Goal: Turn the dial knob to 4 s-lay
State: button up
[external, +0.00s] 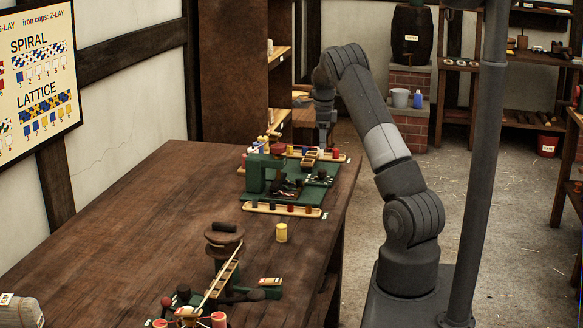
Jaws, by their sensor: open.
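A green machine (256,174) stands on the far part of the long wooden table, with several small dark, red and wooden parts on it. I cannot pick out the dial knob or read its marks at this size. My gripper (323,143) is small in the view, pointing down with its jaws open. It appears above and behind the machine's far right side, near the table's far right edge. No held object shows in it, and I cannot see it touching anything.
A wooden rack (270,208) of dark pegs lies before the machine. A yellow cylinder (281,233) stands nearby. A device with a dark round top (223,239) and a slanted wooden bar is nearer. The table's left side (110,225) is clear.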

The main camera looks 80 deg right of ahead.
aim_at(322, 170)
notch_tip(322, 170, down, 11)
jog(key=shift+r, duration=0.15)
jog(key=shift+c, duration=0.2)
jog(key=c, duration=0.9)
